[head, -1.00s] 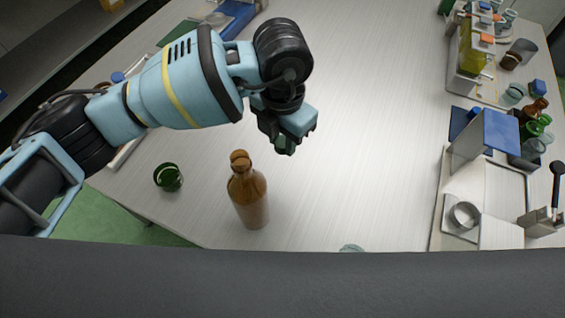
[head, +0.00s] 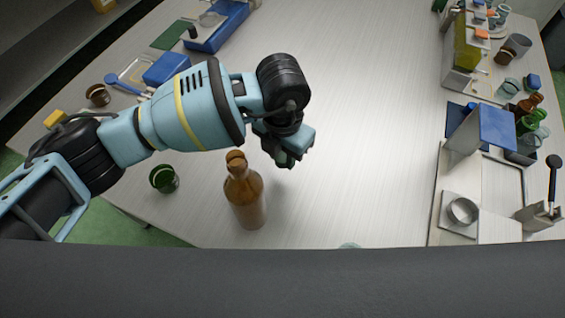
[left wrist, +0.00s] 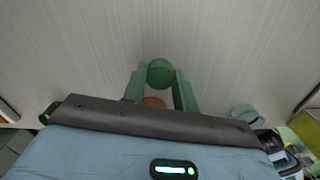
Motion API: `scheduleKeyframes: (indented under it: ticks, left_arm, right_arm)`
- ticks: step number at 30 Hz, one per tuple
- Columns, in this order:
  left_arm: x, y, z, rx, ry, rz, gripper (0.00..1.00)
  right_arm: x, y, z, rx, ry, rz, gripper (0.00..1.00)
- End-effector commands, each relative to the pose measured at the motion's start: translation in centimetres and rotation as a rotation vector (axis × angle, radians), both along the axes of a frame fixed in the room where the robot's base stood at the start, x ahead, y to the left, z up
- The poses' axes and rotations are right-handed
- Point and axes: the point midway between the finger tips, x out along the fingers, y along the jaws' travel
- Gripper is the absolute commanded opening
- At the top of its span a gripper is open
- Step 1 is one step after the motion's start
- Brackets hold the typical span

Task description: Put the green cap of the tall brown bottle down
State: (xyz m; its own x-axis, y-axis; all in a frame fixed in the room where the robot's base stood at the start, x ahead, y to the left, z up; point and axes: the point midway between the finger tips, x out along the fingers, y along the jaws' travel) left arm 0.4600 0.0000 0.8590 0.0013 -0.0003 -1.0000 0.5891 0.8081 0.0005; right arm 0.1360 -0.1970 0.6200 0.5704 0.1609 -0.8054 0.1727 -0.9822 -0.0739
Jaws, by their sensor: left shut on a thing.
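The tall brown bottle (head: 247,205) stands upright on the table near its front edge, its top open to view. My left gripper (head: 285,160) is to the right of the bottle's neck and a little farther back, above the table. It is shut on the green cap (left wrist: 160,73), which shows between the fingertips in the left wrist view. In the head view the cap is mostly hidden by the gripper. Part of the brown bottle (left wrist: 153,102) shows between the fingers in the left wrist view. My right gripper is not in view.
A green cup-like container (head: 164,179) stands left of the bottle. A pale glass rim (head: 350,245) shows at the front edge. Blue trays (head: 216,28) lie at the back left; a board with a metal ring (head: 462,211) and bottles are at the right. The table's middle is clear.

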Motion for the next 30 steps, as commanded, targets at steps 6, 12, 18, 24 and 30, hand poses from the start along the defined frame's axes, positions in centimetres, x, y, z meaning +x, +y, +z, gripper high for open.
scheduleKeyframes:
  ticks: [6,12,18,24,30]
  left_arm:
    - [-0.1,0.0,-3.4,0.001,0.005,0.0,0.01]
    - [0.0,0.0,-4.6,0.001,0.001,-0.001,0.01]
    - [0.0,0.0,-4.6,0.001,0.001,-0.001,0.01]
    - [0.0,0.0,-4.8,0.001,0.001,-0.001,0.39]
    - [0.0,0.0,-4.8,0.001,0.001,-0.001,0.5]
  right_arm:
    - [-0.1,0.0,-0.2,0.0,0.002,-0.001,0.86]
    - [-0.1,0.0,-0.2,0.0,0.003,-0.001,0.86]
    - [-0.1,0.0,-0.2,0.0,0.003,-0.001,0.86]
    - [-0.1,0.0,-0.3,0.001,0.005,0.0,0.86]
    - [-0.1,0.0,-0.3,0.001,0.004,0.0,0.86]
